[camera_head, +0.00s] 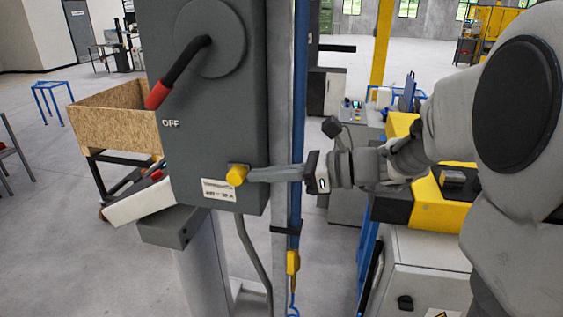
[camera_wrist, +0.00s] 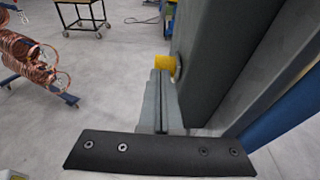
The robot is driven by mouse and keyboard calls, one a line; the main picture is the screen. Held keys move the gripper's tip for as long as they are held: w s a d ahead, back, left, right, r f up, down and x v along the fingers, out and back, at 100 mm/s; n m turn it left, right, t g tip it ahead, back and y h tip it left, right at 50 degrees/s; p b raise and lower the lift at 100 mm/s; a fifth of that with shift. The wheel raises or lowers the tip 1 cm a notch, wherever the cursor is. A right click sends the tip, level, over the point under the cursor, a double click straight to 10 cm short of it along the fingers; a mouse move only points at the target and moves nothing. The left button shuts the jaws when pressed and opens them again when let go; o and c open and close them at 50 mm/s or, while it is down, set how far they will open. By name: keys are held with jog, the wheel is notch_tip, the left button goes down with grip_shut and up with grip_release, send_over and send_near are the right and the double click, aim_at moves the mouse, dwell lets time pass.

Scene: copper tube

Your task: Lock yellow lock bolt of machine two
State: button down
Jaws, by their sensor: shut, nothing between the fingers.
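The yellow lock bolt (camera_head: 237,174) sticks out of the lower front of a dark grey switch box (camera_head: 215,120). The box has a black lever with a red grip (camera_head: 160,94), which points down-left beside the word OFF. My gripper (camera_head: 252,174) reaches in from the right, its fingers together and their tips at the bolt's right side. In the wrist view the shut fingers (camera_wrist: 161,78) point at the yellow bolt (camera_wrist: 164,63), which shows just beyond the tips. I cannot tell whether the tips touch it. Nothing shows between the fingers.
A grey post and blue pipe (camera_head: 297,120) stand right behind the box, close to my gripper. A wooden crate (camera_head: 115,120) stands at left. Yellow and grey machinery (camera_head: 440,205) is at right. Copper coils (camera_wrist: 30,58) hang at left in the wrist view.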

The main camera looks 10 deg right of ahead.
aim_at(238, 171)
jog(key=shift+w+a+f, duration=0.15)
jog(key=shift+w+a, duration=0.05)
jog(key=shift+a, duration=0.3)
jog(key=x, duration=0.2)
jog(key=r+x, duration=0.1)
jog(key=x, duration=0.1)
jog(key=shift+r, duration=0.1)
dwell(0.3)
